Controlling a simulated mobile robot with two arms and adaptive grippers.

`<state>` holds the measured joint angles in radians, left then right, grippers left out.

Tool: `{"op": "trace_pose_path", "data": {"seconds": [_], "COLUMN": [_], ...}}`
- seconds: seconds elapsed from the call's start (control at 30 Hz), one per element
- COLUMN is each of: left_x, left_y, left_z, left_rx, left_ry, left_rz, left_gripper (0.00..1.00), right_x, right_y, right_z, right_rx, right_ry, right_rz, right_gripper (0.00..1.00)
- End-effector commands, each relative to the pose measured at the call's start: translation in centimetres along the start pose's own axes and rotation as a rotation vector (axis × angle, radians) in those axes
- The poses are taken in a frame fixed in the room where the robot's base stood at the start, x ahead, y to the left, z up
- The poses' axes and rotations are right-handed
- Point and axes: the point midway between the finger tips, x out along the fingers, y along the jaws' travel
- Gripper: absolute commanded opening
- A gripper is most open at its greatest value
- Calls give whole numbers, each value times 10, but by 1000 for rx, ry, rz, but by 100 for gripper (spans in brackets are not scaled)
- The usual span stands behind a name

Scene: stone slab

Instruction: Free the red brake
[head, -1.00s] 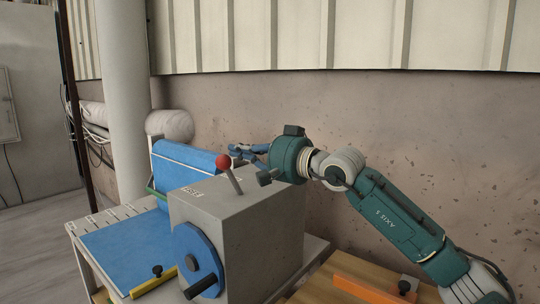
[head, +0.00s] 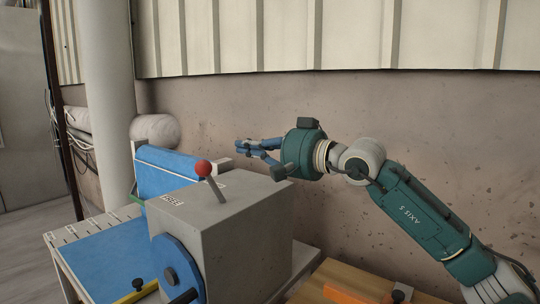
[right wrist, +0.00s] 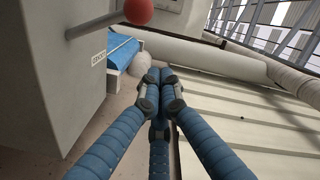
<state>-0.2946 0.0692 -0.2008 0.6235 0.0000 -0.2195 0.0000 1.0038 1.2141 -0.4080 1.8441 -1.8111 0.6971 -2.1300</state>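The brake lever, a grey rod with a red ball knob (head: 204,168), rises from the top of a grey block (head: 249,218) and leans left. A white label reading FREE (head: 173,200) lies on the block's top left edge. In the right wrist view the red knob (right wrist: 138,10) shows at the top, left of the fingers. My right gripper (head: 238,147) is beyond and right of the knob, above the block, apart from the lever. Its blue fingers (right wrist: 162,78) come together at the tips with nothing between them. My left gripper is out of view.
A blue wheel (head: 178,268) with a dark handle is on the block's front. A blue panelled case (head: 165,170) stands behind left. An orange bar (head: 352,294) lies on the wooden surface at right. The wall (head: 440,140) is behind; the air above the block is free.

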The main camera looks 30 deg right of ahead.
Motion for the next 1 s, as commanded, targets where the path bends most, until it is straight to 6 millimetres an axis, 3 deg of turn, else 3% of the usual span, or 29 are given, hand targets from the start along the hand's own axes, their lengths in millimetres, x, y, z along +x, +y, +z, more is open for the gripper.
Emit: {"op": "trace_pose_path", "data": {"seconds": [0.03,0.2,0.4,1.0], "left_x": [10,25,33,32], "left_y": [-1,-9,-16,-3], "left_z": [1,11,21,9], "left_rx": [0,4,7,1], "left_ry": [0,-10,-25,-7], "left_rz": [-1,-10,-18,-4], "left_gripper": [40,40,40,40], "right_x": [-11,-41,-60,-62], "right_y": [4,3,1,-2], "right_z": [3,3,1,-1], "right_rx": [-6,-5,-2,-2], "right_ry": [3,2,1,1], "right_rz": [1,1,-2,-3], "right_gripper": [0,0,0,0]}}
